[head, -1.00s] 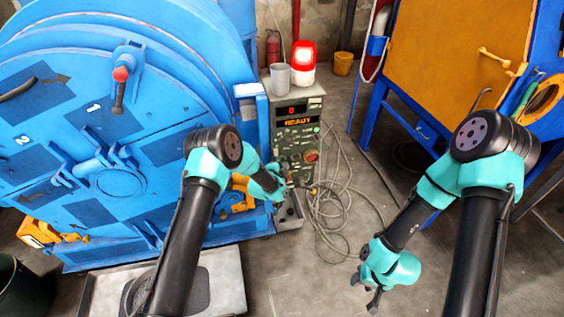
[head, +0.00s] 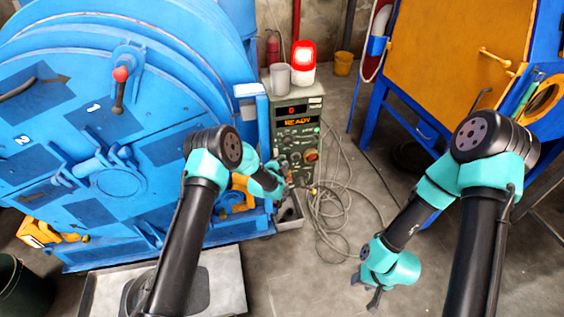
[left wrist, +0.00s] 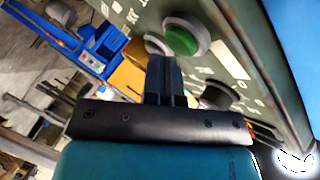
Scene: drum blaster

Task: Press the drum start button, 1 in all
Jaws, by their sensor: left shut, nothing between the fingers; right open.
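The control panel (head: 299,135) stands beside the blue drum (head: 120,130), with a lit display reading READY. My left gripper (head: 284,170) is at the panel's lower left front and hides some of its controls. In the left wrist view the left fingers (left wrist: 166,68) are shut and empty, pointing at the panel face. A round green button (left wrist: 184,37) sits just beyond and right of the fingertips. I cannot tell whether the fingers touch it. My right gripper (head: 366,288) is open and empty, low over the floor.
A red knob (head: 311,156) is on the panel's front. Loose cables (head: 335,200) lie on the floor. An orange and blue cabinet (head: 455,60) stands at right.

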